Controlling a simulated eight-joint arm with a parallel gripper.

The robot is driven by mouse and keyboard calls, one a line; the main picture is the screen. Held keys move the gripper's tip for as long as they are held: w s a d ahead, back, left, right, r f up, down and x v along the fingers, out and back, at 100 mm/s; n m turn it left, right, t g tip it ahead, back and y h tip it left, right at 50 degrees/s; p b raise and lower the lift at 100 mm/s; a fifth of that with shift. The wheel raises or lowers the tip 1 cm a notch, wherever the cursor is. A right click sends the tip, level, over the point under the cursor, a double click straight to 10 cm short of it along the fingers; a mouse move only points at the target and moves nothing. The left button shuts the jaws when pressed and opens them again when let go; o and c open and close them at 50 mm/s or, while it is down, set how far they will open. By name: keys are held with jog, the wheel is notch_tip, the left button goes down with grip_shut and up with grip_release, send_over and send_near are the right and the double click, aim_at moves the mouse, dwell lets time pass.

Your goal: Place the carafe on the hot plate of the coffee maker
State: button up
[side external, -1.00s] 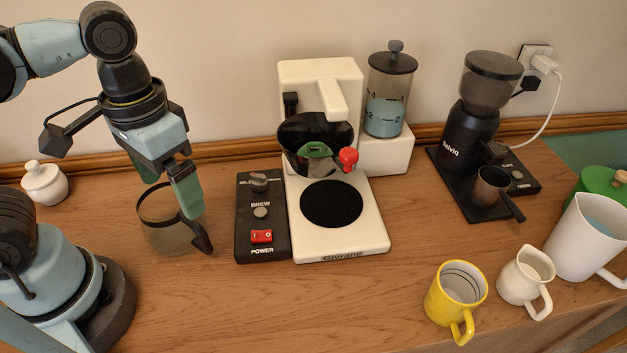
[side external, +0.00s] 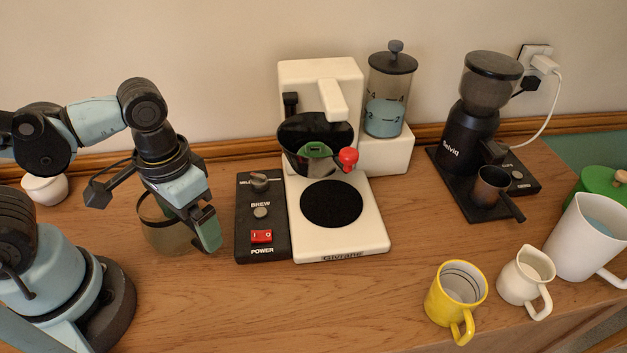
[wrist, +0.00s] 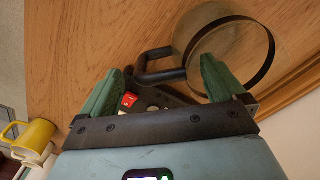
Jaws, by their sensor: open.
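The glass carafe (side external: 160,236) with a dark rim band stands on the wooden counter left of the coffee maker. In the wrist view the carafe (wrist: 262,45) is at upper right, and its black handle (wrist: 158,66) lies between the green fingertips. My gripper (side external: 207,232) is open and low beside the carafe; in the side view it hides the handle. In the wrist view my gripper (wrist: 160,82) has its fingers on either side of the handle; contact cannot be told. The white coffee maker (side external: 345,238) has a round black hot plate (side external: 331,203), which is bare, below a dark filter basket (side external: 316,140).
A black control panel (side external: 262,215) with a red power switch lies between carafe and hot plate. A red knob (side external: 348,158) sticks out above the plate. A yellow mug (side external: 440,295), a cream pitcher (side external: 520,280) and a grinder (side external: 465,140) stand to the right. The front counter is clear.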

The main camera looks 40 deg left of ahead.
jog(key=shift+f, duration=1.2)
jog(key=shift+c, duration=0.2)
jog(key=c, duration=1.5)
jog(key=shift+r, duration=0.2)
